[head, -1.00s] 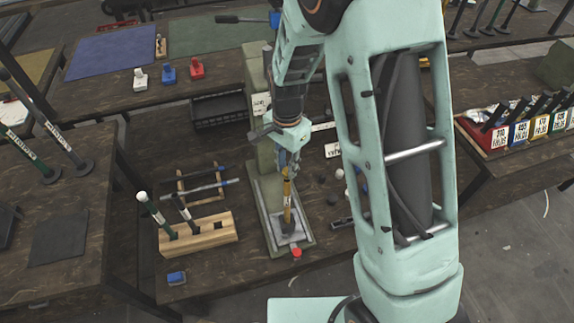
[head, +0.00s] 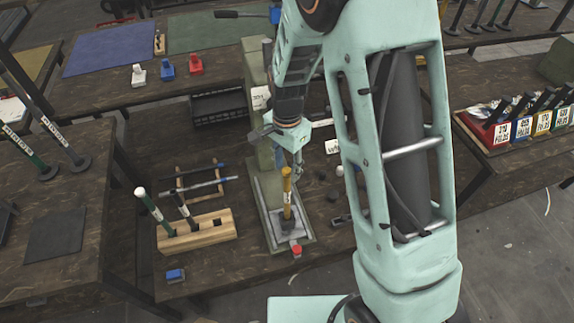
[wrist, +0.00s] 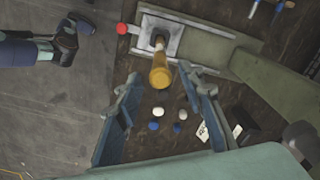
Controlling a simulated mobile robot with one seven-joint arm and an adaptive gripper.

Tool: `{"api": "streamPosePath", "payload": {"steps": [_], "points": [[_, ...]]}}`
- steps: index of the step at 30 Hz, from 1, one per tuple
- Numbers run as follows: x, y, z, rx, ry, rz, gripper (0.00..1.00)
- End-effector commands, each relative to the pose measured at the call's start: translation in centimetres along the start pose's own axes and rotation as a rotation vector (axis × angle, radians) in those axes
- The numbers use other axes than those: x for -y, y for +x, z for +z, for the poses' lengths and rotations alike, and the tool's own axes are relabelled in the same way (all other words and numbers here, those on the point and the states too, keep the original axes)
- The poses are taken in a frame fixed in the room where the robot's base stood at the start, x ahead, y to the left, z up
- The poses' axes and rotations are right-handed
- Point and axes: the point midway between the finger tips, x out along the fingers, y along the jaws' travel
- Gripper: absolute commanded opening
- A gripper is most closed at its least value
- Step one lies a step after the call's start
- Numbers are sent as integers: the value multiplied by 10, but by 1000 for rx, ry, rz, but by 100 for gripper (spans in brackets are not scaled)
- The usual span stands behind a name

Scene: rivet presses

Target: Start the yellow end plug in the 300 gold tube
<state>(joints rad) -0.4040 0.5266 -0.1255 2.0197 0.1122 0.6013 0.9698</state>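The gold tube (head: 287,205) with a pale label stands upright on the press's base plate (head: 272,236). Its rounded top end is orange-yellow in the wrist view (wrist: 160,77). I cannot tell whether that end is the yellow end plug seated in the tube or the tube itself; no separate yellow plug shows. My gripper (head: 297,168) is just above and behind the tube top in the head view. In the wrist view my gripper (wrist: 160,83) has its blue fingers spread wide, with the tube top beyond and between them. It holds nothing.
A red button (head: 297,251) is at the press's front edge. A wooden block (head: 205,235) holding dark and green-gripped tubes stands left. White and blue caps (wrist: 157,112) lie beside the press. The green press column (head: 257,110) rises close behind my gripper.

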Motion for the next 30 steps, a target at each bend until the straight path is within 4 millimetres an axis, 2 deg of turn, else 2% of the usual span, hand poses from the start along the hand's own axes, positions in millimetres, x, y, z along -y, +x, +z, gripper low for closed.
{"api": "streamPosePath", "payload": {"steps": [8,13,17,24,30], "points": [[0,0,0,0,0,0,40],[1,-13,0,-2,0,-4,40],[1,-36,0,-3,-1,-5,40],[1,-87,0,-2,0,-5,40],[0,-113,0,-1,0,-2,40]]}}
